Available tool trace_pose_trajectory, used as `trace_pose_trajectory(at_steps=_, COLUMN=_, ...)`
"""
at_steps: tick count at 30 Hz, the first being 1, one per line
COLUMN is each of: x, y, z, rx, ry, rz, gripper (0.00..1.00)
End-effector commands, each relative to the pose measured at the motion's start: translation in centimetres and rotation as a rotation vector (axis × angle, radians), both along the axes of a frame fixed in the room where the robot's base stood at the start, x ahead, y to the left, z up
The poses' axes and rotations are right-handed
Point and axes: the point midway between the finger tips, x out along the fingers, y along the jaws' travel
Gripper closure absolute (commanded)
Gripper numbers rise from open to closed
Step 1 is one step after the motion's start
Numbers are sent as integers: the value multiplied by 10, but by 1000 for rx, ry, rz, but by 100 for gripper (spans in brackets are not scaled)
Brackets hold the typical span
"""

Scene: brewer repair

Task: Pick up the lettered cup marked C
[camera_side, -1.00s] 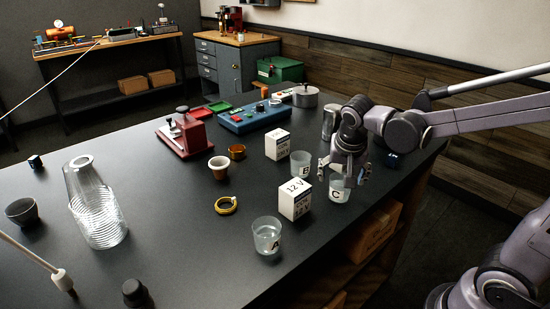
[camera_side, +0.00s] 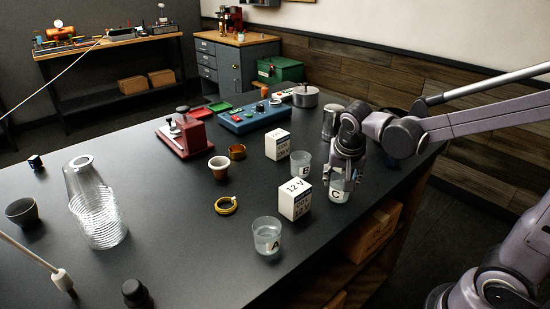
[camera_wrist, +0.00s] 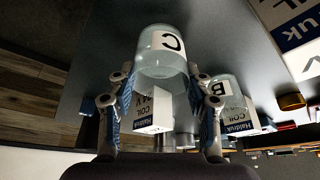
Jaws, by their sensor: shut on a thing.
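The clear cup marked C (camera_side: 338,194) stands upright near the right edge of the dark table, its black letter facing the side camera. My gripper (camera_side: 342,178) reaches down over it from above and is shut on its sides. In the wrist view, cup C (camera_wrist: 163,62) sits between the two blue-padded fingers of my gripper (camera_wrist: 161,92). I see no clear gap between the cup and the table. Part of the cup's upper wall is hidden by the fingers in the side view.
A white 12 V box (camera_side: 295,200) stands just left of cup C. Cup B (camera_side: 300,165) is behind that box, with another white box (camera_side: 278,145) beyond. Cup A (camera_side: 267,236) is at the front left. A metal canister (camera_side: 330,122) stands behind my gripper.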

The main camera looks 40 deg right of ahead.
Motion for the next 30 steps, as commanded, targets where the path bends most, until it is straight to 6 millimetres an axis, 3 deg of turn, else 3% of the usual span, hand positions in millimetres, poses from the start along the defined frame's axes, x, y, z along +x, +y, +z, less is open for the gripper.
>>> trace_pose_trajectory(at_steps=11, x=0, y=0, z=10, rx=0, ry=1, rz=0, gripper=83)
trace_pose_trajectory(at_steps=21, x=-1, y=0, z=40, rx=0, ry=3, rz=-1, gripper=83)
trace_pose_trajectory(at_steps=30, x=-22, y=-24, z=58, rx=0, ry=3, rz=-4, gripper=83)
